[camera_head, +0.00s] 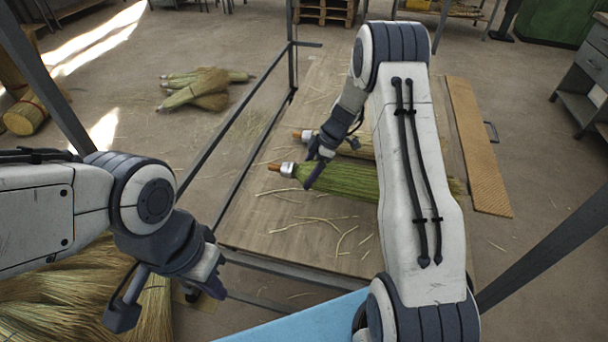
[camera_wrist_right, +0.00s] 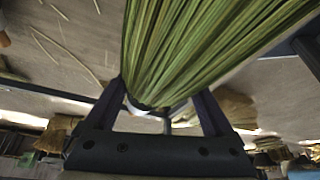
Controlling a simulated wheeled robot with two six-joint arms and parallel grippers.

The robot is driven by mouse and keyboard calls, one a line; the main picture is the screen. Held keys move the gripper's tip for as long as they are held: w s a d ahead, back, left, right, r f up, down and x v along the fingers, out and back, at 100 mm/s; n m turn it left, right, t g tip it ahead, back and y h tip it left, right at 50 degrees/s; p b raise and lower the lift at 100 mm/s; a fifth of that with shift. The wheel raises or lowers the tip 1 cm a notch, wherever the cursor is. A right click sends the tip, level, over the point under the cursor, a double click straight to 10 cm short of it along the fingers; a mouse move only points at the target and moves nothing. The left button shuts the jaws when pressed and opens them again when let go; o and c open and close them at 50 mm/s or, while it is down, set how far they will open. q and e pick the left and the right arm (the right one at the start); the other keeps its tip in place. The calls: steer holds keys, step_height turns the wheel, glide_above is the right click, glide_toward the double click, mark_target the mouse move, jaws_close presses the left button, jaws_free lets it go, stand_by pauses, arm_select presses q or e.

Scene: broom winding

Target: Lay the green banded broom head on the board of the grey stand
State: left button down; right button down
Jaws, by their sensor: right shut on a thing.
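The green broom head (camera_head: 345,180) has a silver collar and an orange-brown tip at its left end. In the head view it lies across the wooden board (camera_head: 300,228) of the grey stand (camera_head: 237,128); I cannot tell whether it touches the board. My right gripper (camera_head: 328,160) is shut on it near the collar end. Green bristles (camera_wrist_right: 195,45) fill the space between its fingers in the right wrist view. My right arm hides the far end. My left gripper (camera_head: 167,298) is open and empty at the lower left, above loose straw.
A straw-coloured broom head (camera_head: 366,143) lies just behind the green one on the board. Several broom heads (camera_head: 203,88) lie on the floor at the back left. A ribbed tan panel (camera_head: 476,145) is at the right. The board's front left part holds only loose straws.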

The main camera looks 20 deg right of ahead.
steer(key=w+f, duration=0.1)
steer(key=w+a+f, duration=0.1)
steer(key=w, duration=0.1)
steer(key=shift+w+a+f, duration=0.1)
steer(key=shift+w, duration=0.2)
steer(key=shift+f, duration=2.05)
